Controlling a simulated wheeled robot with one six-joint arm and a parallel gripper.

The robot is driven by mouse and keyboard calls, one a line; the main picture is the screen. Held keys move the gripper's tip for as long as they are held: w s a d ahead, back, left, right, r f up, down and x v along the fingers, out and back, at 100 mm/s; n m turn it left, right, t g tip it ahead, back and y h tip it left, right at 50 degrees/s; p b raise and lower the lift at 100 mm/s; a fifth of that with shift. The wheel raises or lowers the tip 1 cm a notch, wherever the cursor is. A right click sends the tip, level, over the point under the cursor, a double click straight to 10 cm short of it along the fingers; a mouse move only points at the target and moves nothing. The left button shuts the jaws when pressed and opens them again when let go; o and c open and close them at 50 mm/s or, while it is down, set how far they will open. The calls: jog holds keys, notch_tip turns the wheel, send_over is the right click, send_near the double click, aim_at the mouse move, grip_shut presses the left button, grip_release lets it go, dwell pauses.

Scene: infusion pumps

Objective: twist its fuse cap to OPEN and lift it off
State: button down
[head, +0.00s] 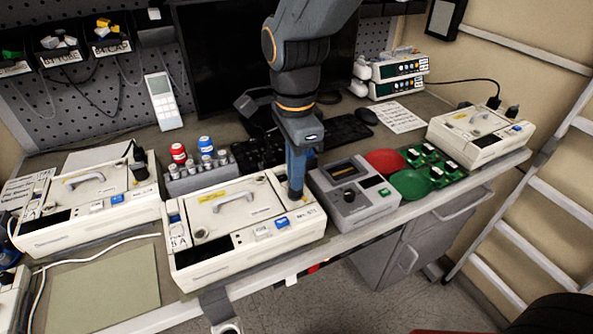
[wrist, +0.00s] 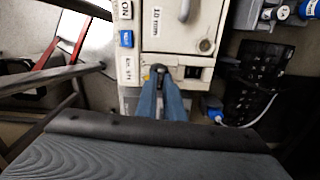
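The middle cream infusion pump (head: 215,255) sits at the table's front edge, with a handle, a blue button and labels on top. My gripper (head: 296,194) points straight down at its right rear corner, blue fingers close together. In the wrist view, my gripper's fingertips (wrist: 161,74) meet at a small dark fuse cap (wrist: 160,68) on the pump's end (wrist: 178,32). The fingers appear shut on the cap, which they partly hide. The cap's OPEN marking cannot be read.
A grey box with a knob (head: 352,196) stands close to the right of the pump. A tube rack (head: 200,176) stands behind it. Other pumps stand left (head: 85,205) and right (head: 480,135). Red (head: 384,161) and green (head: 411,184) discs lie right. A green mat (head: 105,280) lies bare at front left.

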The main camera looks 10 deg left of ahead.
jog(key=shift+f, duration=0.15)
jog(key=shift+r+p, duration=2.5)
jog(key=shift+r, duration=0.05)
